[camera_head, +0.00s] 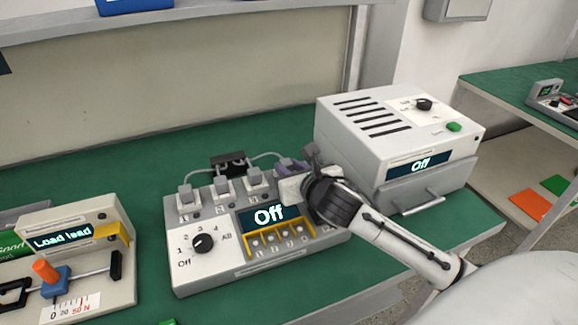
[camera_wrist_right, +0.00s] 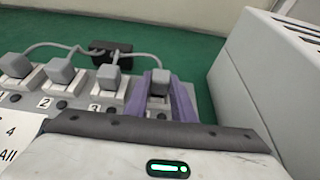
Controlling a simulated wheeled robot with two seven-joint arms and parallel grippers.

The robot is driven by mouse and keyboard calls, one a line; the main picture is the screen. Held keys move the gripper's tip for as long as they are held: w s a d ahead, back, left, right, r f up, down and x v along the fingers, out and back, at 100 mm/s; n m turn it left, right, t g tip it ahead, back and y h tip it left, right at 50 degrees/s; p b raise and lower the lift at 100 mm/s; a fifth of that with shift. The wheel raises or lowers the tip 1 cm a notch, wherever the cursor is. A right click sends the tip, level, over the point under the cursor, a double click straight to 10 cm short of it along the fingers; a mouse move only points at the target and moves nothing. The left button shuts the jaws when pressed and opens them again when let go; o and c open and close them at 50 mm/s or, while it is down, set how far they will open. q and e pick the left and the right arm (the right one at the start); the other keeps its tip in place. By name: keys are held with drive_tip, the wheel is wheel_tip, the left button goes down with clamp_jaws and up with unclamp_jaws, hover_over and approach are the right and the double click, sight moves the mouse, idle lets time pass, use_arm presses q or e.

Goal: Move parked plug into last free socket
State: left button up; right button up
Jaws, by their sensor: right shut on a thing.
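The tester box (camera_head: 215,268) stands on the green bench, with numbered sockets along its back and a display reading "Off". Grey plugs (camera_head: 186,196) stand upright at sockets 1, 2 (camera_head: 221,186) and 3 (camera_head: 254,178). My right gripper (camera_head: 289,168) is over the box's right back corner. In the right wrist view its purple fingers (camera_wrist_right: 161,92) are shut around a grey corded plug (camera_wrist_right: 159,78) at the fourth socket position, right of socket 3. Whether this plug is fully seated cannot be told; the fingers hide its lower sides. My left gripper is out of view.
A black cable block (camera_head: 229,162) lies behind the box, its grey cords running to the plugs. A white instrument (camera_head: 395,135) reading "Off" stands close on the right. A load gauge (camera_head: 70,245) sits at the left.

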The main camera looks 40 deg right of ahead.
drive_tip(key=shift+f, duration=0.1)
drive_tip(key=o, duration=1.1)
drive_tip(key=shift+o, duration=0.2)
drive_tip(key=v, duration=1)
drive_tip(key=shift+s+p, duration=0.2)
drive_tip(key=shift+p, duration=0.1)
